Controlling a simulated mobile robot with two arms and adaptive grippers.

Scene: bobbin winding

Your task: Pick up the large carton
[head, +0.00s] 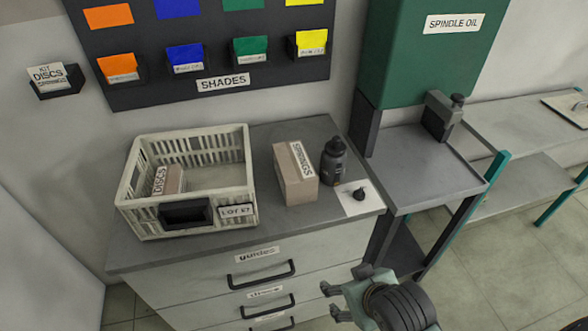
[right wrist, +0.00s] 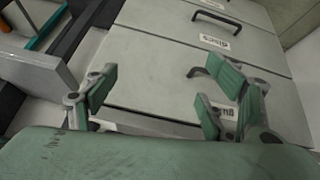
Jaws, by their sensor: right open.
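The larger carton (head: 296,174), brown with a white label reading SPRINGS, stands upright on the cabinet top, right of the crate. A smaller carton (head: 173,181) labelled DISCS sits inside the crate. My right gripper (head: 332,301) is in front of the cabinet drawers, lower than the cabinet top and apart from the carton. In the right wrist view, its green-padded fingers (right wrist: 155,95) are spread with nothing between them, facing the drawer fronts. My left gripper is not in view.
A pale slatted crate (head: 135,217) labelled LOT K7 fills the cabinet's left side. A dark bottle (head: 333,162) stands close to the carton's right, beside a white card (head: 350,207) with a small black object (head: 359,194). Drawer handles (head: 262,274) stick out in front.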

